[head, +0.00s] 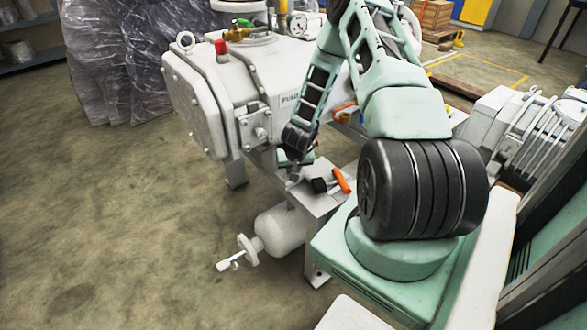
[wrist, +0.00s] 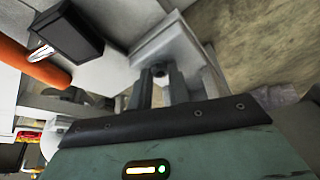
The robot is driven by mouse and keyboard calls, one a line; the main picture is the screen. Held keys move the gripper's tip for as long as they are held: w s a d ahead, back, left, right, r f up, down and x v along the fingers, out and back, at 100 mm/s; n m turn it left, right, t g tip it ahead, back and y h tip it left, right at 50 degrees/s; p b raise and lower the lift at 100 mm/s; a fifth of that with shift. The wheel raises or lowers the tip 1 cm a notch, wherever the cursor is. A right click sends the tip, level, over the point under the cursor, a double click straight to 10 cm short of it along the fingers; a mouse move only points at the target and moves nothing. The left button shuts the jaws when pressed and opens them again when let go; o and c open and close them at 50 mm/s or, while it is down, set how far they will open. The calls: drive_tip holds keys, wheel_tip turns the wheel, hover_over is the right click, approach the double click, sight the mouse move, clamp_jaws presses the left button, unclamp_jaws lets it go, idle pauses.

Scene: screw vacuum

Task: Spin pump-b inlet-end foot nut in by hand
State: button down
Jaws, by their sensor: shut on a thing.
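The pale pump body (head: 262,78) stands in the middle of the head view, with lettering on its side that is partly hidden by my arm. My gripper (head: 292,178) points down beside its lower end, at the pale frame. In the wrist view my gripper (wrist: 160,88) has its two fingers close together around a small dark nut (wrist: 159,69). The nut sits at a light grey foot block (wrist: 165,42). The fingers hide most of the nut, and its thread is not visible. The nut cannot be made out in the head view.
An orange-handled tool (head: 340,181) with a black head lies on the frame just right of my gripper; its black head (wrist: 66,32) is close in the wrist view. A white cylinder with a handwheel (head: 280,230) sits below. Open floor (head: 110,220) lies to the left.

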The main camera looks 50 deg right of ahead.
drive_tip(key=m+p, duration=0.1)
drive_tip(key=m+h+p, duration=0.1)
drive_tip(key=shift+w+a+r+m+g, duration=0.15)
drive_tip(key=shift+m+g, duration=0.15)
drive_tip(key=shift+w+m+g+p, duration=0.1)
drive_tip(key=shift+m+g+p, duration=0.5)
drive_tip(key=shift+m+p, duration=0.75)
drive_tip(key=shift+m+h, duration=0.3)
drive_tip(key=shift+m, duration=0.05)
drive_tip(key=c, duration=1.3)
unclamp_jaws()
